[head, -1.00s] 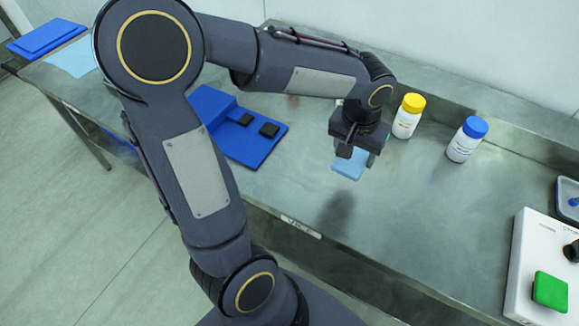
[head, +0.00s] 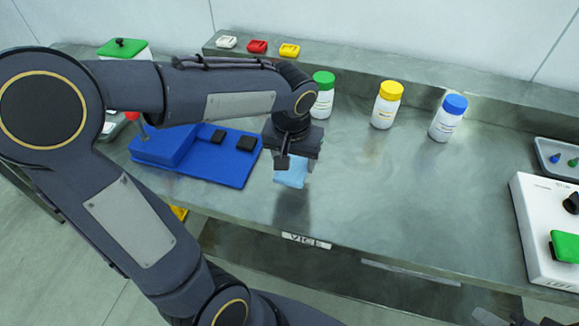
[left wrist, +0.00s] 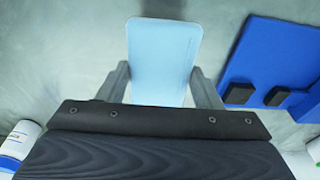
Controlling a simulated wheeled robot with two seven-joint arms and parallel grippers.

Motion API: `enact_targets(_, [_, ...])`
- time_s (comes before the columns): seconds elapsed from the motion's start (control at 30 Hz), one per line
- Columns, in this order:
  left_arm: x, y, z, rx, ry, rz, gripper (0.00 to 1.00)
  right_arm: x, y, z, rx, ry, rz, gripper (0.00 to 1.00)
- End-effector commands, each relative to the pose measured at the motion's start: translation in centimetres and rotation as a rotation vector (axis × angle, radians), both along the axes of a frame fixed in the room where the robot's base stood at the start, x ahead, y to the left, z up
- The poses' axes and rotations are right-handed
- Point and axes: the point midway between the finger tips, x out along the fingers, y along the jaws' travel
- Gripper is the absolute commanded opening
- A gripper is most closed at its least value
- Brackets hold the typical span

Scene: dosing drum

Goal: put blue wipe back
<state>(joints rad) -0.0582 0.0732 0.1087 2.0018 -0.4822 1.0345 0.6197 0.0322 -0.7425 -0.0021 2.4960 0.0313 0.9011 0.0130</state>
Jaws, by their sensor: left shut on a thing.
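The light blue wipe (head: 291,173) hangs under my left gripper (head: 290,160) in the head view, a little above the metal bench. In the left wrist view the wipe (left wrist: 163,55) lies between the two fingers of my left gripper (left wrist: 163,85), which is shut on it. Its far end sticks out past the fingertips. Just left of the gripper in the head view is a dark blue stand (head: 225,168) with black pads; it also shows at the right of the left wrist view (left wrist: 265,50). My right gripper is not clearly in view.
Bottles with green (head: 323,94), yellow (head: 387,104) and blue (head: 449,117) lids stand along the back. A white box with a green button (head: 545,230) and a grey tray (head: 556,157) are at right. The middle bench is clear.

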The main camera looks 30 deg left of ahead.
Motion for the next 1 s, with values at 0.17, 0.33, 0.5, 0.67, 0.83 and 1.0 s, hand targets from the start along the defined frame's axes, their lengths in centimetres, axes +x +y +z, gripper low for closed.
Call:
enact_targets(0.17, [1.0,1.2,-1.9,0.0,0.0,0.0,0.38,0.0,0.0,0.0,0.0,0.0,0.0,0.36])
enact_targets(0.33, [1.7,2.0,-3.2,0.0,0.002,0.003,0.38,0.0,0.0,-0.1,0.0,0.0,0.0,0.36])
enact_targets(0.5, [1.6,1.9,-5.7,0.001,0.002,-0.001,0.38,0.0,0.0,-0.4,0.0,0.0,0.0,0.36])
enact_targets(0.67, [1.7,1.9,-6.1,0.0,-0.002,0.0,0.38,0.0,0.0,-0.4,0.0,0.0,0.0,0.36])
enact_targets(0.83, [1.7,1.9,-6.1,0.0,-0.002,0.0,0.38,0.0,0.0,-0.4,0.0,0.0,0.0,0.36])
enact_targets(1.0, [1.7,1.9,-6.4,0.0,-0.002,0.0,0.64,0.0,0.0,-0.7,0.0,0.0,0.0,0.36])
